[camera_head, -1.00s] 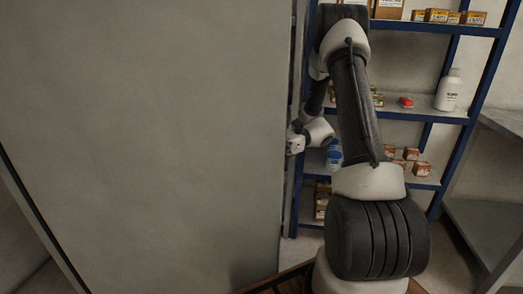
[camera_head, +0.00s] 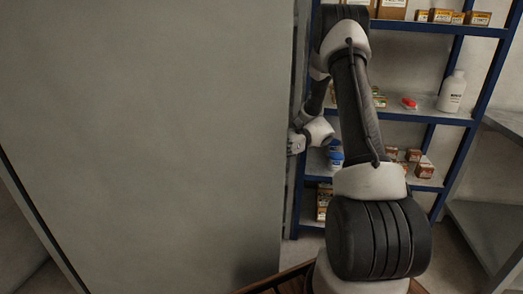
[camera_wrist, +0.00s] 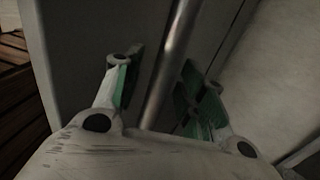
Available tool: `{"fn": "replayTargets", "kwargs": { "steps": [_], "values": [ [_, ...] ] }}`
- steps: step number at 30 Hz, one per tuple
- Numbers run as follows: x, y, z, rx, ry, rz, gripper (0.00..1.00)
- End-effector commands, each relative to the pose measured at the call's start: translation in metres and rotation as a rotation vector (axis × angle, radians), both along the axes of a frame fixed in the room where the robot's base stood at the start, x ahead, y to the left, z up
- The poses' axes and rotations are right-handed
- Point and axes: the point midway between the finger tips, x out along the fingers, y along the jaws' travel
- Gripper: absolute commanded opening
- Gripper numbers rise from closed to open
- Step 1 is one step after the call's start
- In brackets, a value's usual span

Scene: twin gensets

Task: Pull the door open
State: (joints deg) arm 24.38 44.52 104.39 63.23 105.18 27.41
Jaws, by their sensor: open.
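A large grey panel (camera_head: 140,140), which looks like the door or the cabinet's side, fills the left of the head view. In the wrist view a grey door face (camera_wrist: 95,40) carries a round metal bar handle (camera_wrist: 175,50). My gripper (camera_wrist: 166,78) is open, with one green-padded finger on each side of the bar. Whether either pad touches the bar I cannot tell. In the head view my wrist is at the panel's right edge, and the fingers are hidden behind it.
A blue-framed shelf (camera_head: 455,120) stands behind my arm with boxes, a white bottle (camera_head: 452,92) and a blue-lidded jar (camera_head: 335,157). A grey bench (camera_head: 487,228) is at the right. Wooden slats (camera_wrist: 20,85) show at the wrist view's left.

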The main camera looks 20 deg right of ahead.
Motion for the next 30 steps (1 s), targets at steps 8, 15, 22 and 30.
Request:
{"fn": "replayTargets", "kwargs": {
  "steps": [8, 15, 22, 30],
  "values": [
    [0.005, -0.037, 0.0, -0.001, -0.002, -0.004, 0.41],
    [0.01, -0.089, -0.001, 0.0, 0.0, -0.003, 0.41],
    [0.013, -0.116, 0.0, 0.0, 0.0, 0.0, 0.41],
    [0.013, -0.119, 0.0, 0.0, 0.001, 0.0, 0.41]
  ]
}}
